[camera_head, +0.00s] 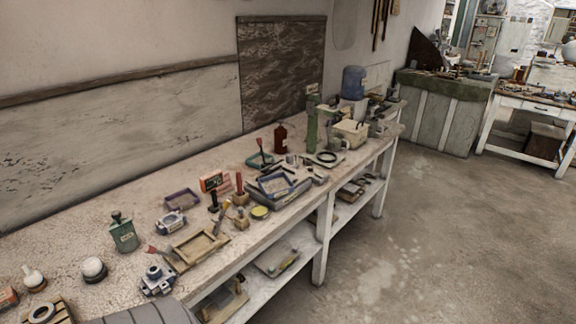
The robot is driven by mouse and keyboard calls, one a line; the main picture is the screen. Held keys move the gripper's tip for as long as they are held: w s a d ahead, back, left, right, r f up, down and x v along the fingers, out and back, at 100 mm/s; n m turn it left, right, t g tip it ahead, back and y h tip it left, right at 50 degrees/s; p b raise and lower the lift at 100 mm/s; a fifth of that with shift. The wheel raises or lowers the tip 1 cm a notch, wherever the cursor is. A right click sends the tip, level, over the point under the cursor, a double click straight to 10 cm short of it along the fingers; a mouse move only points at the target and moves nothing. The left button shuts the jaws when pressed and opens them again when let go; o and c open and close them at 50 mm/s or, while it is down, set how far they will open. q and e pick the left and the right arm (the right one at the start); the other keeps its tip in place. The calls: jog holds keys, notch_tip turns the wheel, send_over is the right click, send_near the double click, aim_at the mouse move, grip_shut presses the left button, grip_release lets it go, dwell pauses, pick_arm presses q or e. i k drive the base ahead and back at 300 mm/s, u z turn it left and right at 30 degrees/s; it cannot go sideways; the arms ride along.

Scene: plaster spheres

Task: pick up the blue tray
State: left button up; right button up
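A shallow blue-grey tray (258,191) lies on the long workbench, near the middle of the picture and close to the bench's front edge. It appears to rest on or in a larger grey tray or box; I cannot tell which. Small items seem to lie in it. Neither of my grippers shows in the head view.
A lower shelf (305,238) runs underneath. The floor (420,240) at right is open.

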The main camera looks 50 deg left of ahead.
aim_at(272, 186)
jog(key=z, duration=0.15)
jog(key=i, duration=1.7)
jog(key=u, duration=0.3)
jog(key=i, duration=1)
jog(key=u, duration=1.7)
jog(key=i, duration=0.85)
jog(key=u, duration=0.85)
